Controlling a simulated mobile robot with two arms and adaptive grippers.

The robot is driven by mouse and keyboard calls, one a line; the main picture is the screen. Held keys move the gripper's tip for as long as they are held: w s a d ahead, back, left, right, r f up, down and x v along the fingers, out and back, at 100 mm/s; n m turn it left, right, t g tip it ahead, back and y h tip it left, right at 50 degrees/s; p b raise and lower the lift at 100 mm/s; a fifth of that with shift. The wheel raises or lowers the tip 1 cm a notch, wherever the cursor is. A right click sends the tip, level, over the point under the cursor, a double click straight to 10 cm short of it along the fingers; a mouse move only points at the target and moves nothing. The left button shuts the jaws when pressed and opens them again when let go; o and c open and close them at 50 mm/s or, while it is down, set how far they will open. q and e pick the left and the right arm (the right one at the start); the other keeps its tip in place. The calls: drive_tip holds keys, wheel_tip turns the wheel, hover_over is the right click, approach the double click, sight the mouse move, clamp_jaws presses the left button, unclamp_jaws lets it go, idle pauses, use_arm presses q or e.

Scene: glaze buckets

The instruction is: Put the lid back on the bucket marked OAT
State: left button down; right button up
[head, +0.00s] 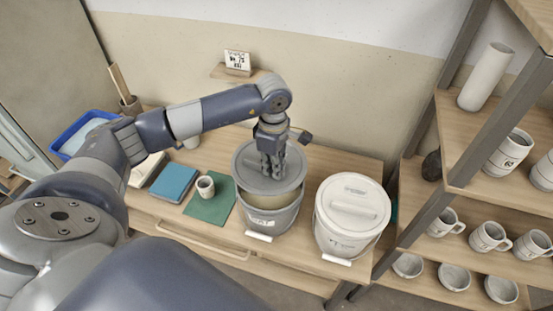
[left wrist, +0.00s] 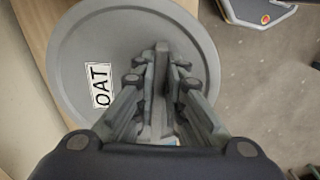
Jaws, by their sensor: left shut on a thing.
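The round grey lid (head: 249,161) has a label reading OAT, legible in the left wrist view (left wrist: 75,55). My left gripper (head: 272,168) is shut on the bar handle on top of the lid and points down. The grey bucket (head: 287,221) stands on the table under the lid, with a small label on its front too small to read surely. Its pale contents and front rim show in front of the lid's near edge. The lid is over the back of the opening; whether it touches the rim I cannot tell. My right gripper is not in view.
A white bucket (head: 345,240) with its own lid on stands close to the right. A small cup (head: 206,187) on a green mat (head: 210,212) and a blue book (head: 174,182) lie left. A shelf (head: 465,160) with mugs rises at right.

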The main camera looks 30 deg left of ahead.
sight(274, 181)
use_arm(q)
drive_tip(key=shift+s+f+b, duration=0.1)
drive_tip(key=shift+f+b, duration=0.2)
drive_tip(key=shift+f, duration=0.35)
wheel_tip(274, 181, down, 4)
drive_tip(key=shift+r+b, duration=0.2)
drive_tip(key=shift+b, duration=0.85)
drive_tip(key=shift+f+b, duration=0.45)
drive_tip(key=shift+f, duration=0.1)
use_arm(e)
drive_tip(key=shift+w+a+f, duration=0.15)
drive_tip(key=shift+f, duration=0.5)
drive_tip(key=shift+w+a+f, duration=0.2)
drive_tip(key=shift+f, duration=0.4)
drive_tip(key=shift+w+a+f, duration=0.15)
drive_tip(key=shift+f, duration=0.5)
use_arm(q)
drive_tip(key=shift+b, duration=0.35)
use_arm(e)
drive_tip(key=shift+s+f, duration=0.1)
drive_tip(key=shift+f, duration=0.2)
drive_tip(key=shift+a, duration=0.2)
use_arm(q)
drive_tip(key=shift+f+b, duration=0.4)
drive_tip(key=shift+b, duration=0.15)
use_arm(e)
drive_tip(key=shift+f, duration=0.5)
